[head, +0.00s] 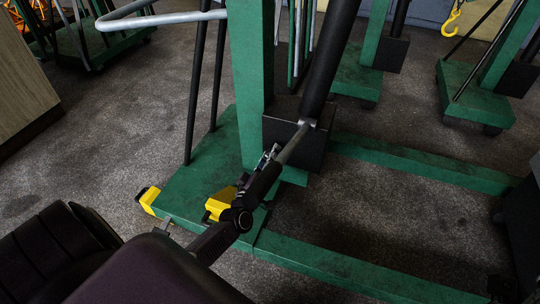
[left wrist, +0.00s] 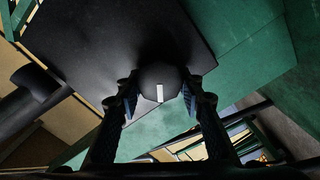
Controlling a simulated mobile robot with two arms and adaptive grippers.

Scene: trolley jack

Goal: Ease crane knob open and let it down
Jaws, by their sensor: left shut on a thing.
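The green crane's post (head: 250,80) stands on its green base (head: 190,180), with a black ram (head: 330,50) rising from a dark pump block (head: 285,140). My left gripper (head: 268,160) is low in front of the block, beside a short grey bar (head: 294,143). In the left wrist view, the round black knob (left wrist: 158,75) with a white mark sits between the two fingers of my left gripper (left wrist: 160,92), which is shut on it. The knob is hidden in the head view. My right gripper is not in view.
Yellow parts (head: 219,203) are on the base near my arm. A green leg (head: 350,275) runs right along the floor. Other green cranes (head: 475,95) stand behind, one with a yellow hook (head: 451,22). A wooden cabinet (head: 25,85) is at left. The floor between is bare.

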